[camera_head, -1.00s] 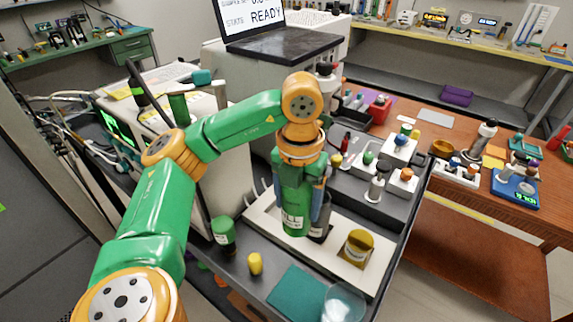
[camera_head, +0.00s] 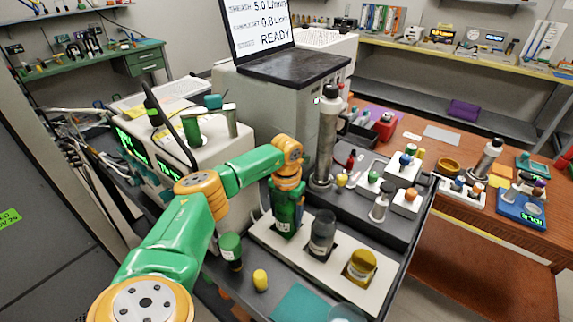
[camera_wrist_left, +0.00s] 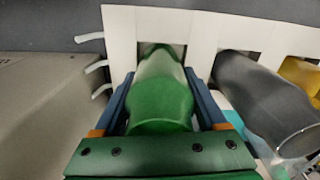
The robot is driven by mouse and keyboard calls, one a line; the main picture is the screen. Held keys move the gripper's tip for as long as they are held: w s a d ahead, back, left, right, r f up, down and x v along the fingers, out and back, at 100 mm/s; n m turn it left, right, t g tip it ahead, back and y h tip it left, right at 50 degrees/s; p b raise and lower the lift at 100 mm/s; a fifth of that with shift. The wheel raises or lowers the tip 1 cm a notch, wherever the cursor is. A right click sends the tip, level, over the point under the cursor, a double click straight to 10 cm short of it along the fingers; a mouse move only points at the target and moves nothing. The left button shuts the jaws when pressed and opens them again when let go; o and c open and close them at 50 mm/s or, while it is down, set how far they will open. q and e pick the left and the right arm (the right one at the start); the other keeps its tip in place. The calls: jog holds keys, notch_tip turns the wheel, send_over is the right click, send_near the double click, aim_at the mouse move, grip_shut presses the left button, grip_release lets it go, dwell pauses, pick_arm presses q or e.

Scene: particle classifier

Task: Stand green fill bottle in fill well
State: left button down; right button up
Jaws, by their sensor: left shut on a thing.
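My left gripper (camera_head: 286,205) is shut on the green fill bottle (camera_head: 284,226), which is upright at the left square well of the white rack (camera_head: 268,240). In the left wrist view the green bottle (camera_wrist_left: 160,92) lies between the fingers (camera_wrist_left: 163,108), its far end at the well opening. I cannot tell whether its base touches the well floor. A dark grey bottle (camera_head: 322,236) stands in the middle well and a yellow jar (camera_head: 360,266) in the right well. My right gripper is not in view.
Left of the rack stand a green-capped dark bottle (camera_head: 231,252) and a small yellow bottle (camera_head: 260,281). A teal mat (camera_head: 298,304) lies in front. A tall grey cylinder (camera_head: 326,140) rises close behind the rack. Small bottles and blocks fill the tray at right.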

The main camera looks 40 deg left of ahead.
pick_arm(q)
grip_release()
jog(key=shift+f, duration=0.1)
notch_tip(320, 180, up, 12)
jog(key=shift+r+b, duration=0.2)
jog(key=shift+b, duration=0.55)
